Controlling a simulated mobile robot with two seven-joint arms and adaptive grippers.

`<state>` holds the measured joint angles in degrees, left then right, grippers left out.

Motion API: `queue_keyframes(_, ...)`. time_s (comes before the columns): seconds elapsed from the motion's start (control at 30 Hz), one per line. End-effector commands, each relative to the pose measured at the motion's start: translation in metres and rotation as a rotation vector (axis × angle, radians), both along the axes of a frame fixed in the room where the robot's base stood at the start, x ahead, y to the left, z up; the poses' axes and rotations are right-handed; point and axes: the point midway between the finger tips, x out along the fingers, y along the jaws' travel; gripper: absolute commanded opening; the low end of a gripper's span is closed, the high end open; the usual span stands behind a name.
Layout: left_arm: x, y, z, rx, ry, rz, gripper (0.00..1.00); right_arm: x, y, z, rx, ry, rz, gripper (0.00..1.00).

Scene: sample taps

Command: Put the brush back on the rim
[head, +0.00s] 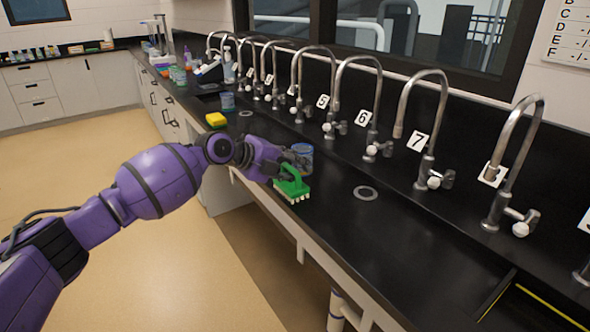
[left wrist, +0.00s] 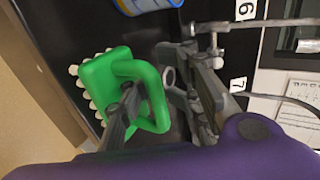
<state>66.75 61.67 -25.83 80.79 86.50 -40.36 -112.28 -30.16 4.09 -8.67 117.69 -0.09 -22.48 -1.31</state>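The green brush (head: 291,182) has white bristles and a loop handle. In the head view it is near the front edge of the black counter, bristles down; I cannot tell whether they touch the counter. My left gripper (head: 277,168) is at its handle. In the left wrist view one finger of the left gripper (left wrist: 149,90) reaches into the loop of the brush (left wrist: 100,80) and the other is outside it. The handle bar is between the fingers; whether they clamp it is unclear. A round rim (head: 366,193) is set in the counter, right of the brush. My right gripper is not in view.
A blue-banded clear container (head: 302,156) stands just behind the brush, close to my gripper. A yellow sponge (head: 216,119) lies farther left. Several tall taps (head: 430,130) with number cards line the counter's back. The counter around the rim is clear.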

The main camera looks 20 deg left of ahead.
Motion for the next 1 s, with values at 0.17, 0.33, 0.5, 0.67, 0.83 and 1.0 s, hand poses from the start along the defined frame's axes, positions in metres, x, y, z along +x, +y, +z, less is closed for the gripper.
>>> queue_keyframes(0.17, -0.001, 0.000, -0.005, 0.003, 0.008, -0.001, 0.28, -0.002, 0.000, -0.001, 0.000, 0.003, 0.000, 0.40)
queue_keyframes(0.33, -0.001, 0.000, -0.002, 0.004, 0.007, -0.001, 0.28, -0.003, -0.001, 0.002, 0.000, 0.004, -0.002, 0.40)
queue_keyframes(0.5, -0.014, 0.013, 0.009, 0.005, 0.007, 0.001, 0.28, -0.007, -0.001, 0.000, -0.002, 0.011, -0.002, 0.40)
queue_keyframes(0.67, -0.039, 0.031, 0.025, 0.006, 0.008, 0.001, 0.28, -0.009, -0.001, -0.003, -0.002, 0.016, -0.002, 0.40)
queue_keyframes(0.83, -0.063, 0.049, 0.043, 0.005, 0.009, 0.000, 0.28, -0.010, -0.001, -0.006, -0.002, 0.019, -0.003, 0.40)
queue_keyframes(1.0, -0.078, 0.060, 0.055, 0.003, 0.007, 0.001, 0.28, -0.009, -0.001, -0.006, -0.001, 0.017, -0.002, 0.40)
